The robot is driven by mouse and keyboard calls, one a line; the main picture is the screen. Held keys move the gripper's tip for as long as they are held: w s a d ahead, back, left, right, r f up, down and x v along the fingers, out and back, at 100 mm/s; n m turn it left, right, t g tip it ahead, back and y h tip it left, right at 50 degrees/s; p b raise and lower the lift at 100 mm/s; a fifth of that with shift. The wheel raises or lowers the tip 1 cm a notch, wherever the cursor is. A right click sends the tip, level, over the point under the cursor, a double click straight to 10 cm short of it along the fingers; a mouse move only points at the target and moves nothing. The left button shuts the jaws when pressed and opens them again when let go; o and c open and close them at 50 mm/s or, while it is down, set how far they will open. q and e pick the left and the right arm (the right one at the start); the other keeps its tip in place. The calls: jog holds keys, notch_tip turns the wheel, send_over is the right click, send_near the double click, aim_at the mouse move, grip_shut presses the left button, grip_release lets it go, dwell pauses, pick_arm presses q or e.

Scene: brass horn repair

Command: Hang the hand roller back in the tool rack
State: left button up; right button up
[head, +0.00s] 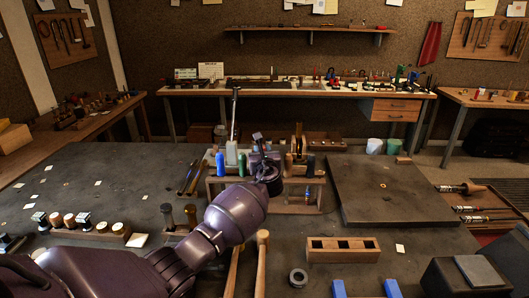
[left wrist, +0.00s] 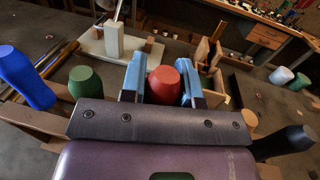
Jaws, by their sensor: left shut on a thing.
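My left gripper (head: 266,180) is over the wooden tool rack (head: 300,208). In the left wrist view its blue fingers (left wrist: 162,82) are shut on a red handle (left wrist: 163,85), seen end-on. I take this to be the hand roller; its working end is hidden. The rack also shows in the left wrist view (left wrist: 30,119). A blue handle (left wrist: 25,78) and a green handle (left wrist: 86,82) stand left of the held one. I cannot tell whether the held tool touches the rack.
Two dark-headed tools (head: 168,216) stand before the rack on the left. A thick flat board (head: 385,192) lies to the right. A wooden tray (head: 342,249) and a dark ring (head: 298,278) lie in front.

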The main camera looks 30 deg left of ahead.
pick_arm(q)
jog(key=shift+f, duration=0.2)
dwell(1.1)
jog(key=shift+w, duration=0.2)
dwell(0.4)
jog(key=shift+d+f, duration=0.1)
